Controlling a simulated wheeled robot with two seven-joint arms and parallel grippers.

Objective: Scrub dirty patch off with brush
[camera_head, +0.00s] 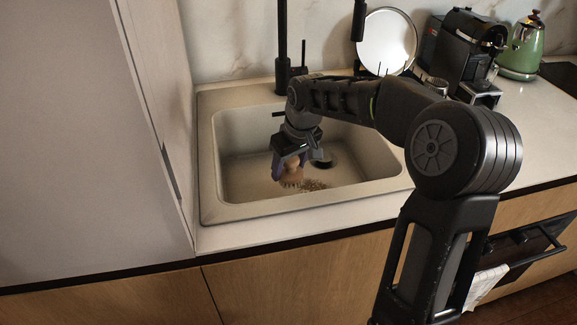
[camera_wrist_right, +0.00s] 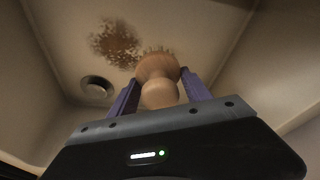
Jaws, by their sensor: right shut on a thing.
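My right gripper (camera_head: 290,166) reaches down into the sink and is shut on a wooden brush (camera_head: 292,178). In the right wrist view, the brush's round knob (camera_wrist_right: 160,92) sits between the two purple fingers of the gripper (camera_wrist_right: 160,95). Its bristles point down at the basin floor; I cannot tell whether they touch it. A brown speckled dirty patch (camera_head: 314,185) lies on the sink floor just right of the brush. In the wrist view the patch (camera_wrist_right: 115,44) shows beyond the brush, to the upper left. My left gripper is not in view.
The beige sink (camera_head: 250,205) has walls around the brush. A drain (camera_wrist_right: 96,89) lies near the patch. A black faucet (camera_head: 283,50) stands behind the basin. A coffee machine (camera_head: 466,50) and green kettle (camera_head: 523,48) stand at the back right. A tall cabinet side (camera_head: 160,100) rises left.

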